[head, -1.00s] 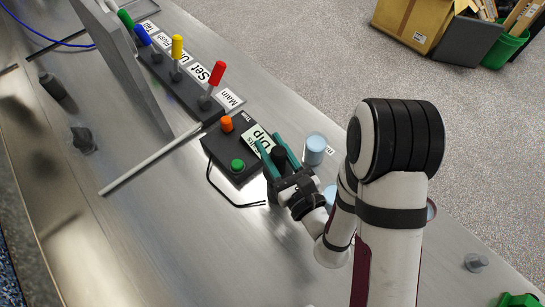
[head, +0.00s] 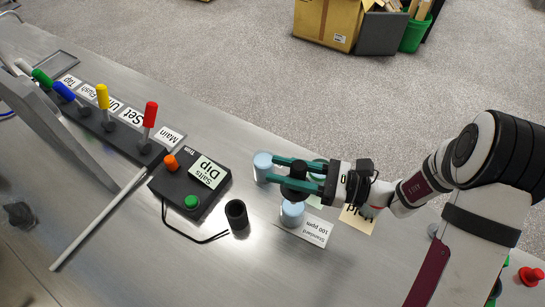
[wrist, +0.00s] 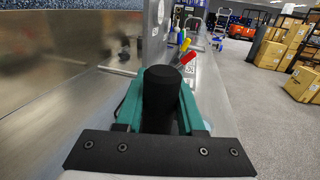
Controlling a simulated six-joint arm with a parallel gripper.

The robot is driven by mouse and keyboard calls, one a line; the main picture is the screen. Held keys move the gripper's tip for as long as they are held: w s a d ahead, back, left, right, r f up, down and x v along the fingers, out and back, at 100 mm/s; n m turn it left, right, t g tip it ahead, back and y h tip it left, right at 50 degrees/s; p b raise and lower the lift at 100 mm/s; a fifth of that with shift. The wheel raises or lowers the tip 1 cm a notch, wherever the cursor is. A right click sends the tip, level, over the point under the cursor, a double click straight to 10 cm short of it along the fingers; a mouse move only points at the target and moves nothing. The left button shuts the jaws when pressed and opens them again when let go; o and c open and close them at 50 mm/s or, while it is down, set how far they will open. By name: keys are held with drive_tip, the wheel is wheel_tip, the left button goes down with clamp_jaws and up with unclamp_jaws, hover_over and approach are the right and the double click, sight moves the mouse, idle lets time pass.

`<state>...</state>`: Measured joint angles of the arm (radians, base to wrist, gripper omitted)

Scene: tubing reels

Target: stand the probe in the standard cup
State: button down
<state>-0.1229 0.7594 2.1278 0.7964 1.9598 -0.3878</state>
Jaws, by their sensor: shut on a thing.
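The black probe (head: 295,185) is upright between the green fingers of my gripper (head: 279,174), which is shut on it. In the wrist view the probe (wrist: 161,97) fills the space between the fingers (wrist: 160,85). The pale blue standard cup (head: 292,214) stands by the card reading "Standard 100 ppm" (head: 308,231). The probe shows right above this cup in the head view, and its lower end is hidden or merges with the cup's rim. I cannot tell whether its tip is inside.
A second blue cup (head: 263,168) stands just beyond the fingertips; another is partly hidden behind the gripper. An empty black holder (head: 237,215) stands left of the standard cup. The dip salts meter (head: 190,183), its black cable and the coloured levers (head: 103,97) lie further left.

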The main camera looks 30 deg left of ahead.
sight(283, 189)
drive_tip(key=shift+f, duration=3.4)
drive_tip(key=shift+f, duration=0.25)
drive_tip(key=shift+c, duration=2.2)
unclamp_jaws()
